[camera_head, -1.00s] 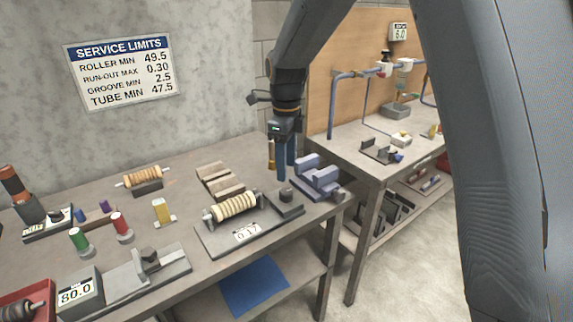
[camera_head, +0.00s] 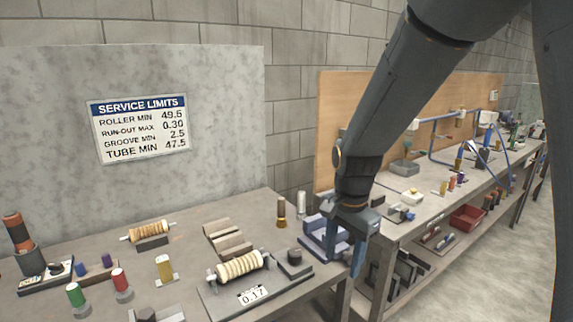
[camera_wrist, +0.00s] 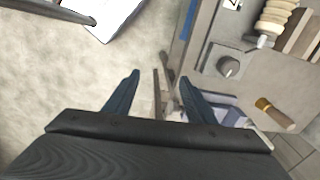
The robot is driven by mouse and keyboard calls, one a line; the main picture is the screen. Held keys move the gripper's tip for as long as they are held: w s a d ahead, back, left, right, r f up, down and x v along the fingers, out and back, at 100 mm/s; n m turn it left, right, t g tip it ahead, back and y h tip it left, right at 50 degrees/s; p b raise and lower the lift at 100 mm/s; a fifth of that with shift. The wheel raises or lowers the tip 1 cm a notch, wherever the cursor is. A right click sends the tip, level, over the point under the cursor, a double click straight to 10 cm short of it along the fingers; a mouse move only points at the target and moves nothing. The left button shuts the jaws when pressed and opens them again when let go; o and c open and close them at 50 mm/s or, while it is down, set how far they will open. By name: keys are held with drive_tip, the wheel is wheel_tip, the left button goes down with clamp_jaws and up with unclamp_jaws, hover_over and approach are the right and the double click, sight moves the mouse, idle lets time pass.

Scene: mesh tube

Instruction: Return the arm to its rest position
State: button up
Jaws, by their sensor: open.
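My gripper (camera_head: 345,250) is at the right end of the near bench in the head view, in front of a blue-grey V-block fixture (camera_head: 314,236) that it partly hides. Its two blue fingers point down and stand apart, with nothing between them. In the wrist view my gripper (camera_wrist: 157,92) shows both fingers spread, above the bench edge and the floor. My arm reaches down from the upper right of the head view.
The near bench holds a ribbed roller on a gauge stand (camera_head: 240,266), a second roller (camera_head: 149,232), a brass-tipped brush (camera_head: 281,212) and coloured spools. A second bench (camera_head: 425,213) with blue pipes stands to the right. Open floor (camera_head: 480,285) lies in front of it.

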drive_tip(key=s+d+f+n, duration=0.3)
drive_tip(key=s+d+n, duration=0.3)
drive_tip(key=s+n, duration=0.4)
drive_tip(key=shift+s+d+f+t+b, duration=0.25)
drive_tip(key=shift+s+b, duration=0.2)
drive_tip(key=shift+s, duration=0.6)
drive_tip(key=shift+a, duration=0.1)
idle(0.6)
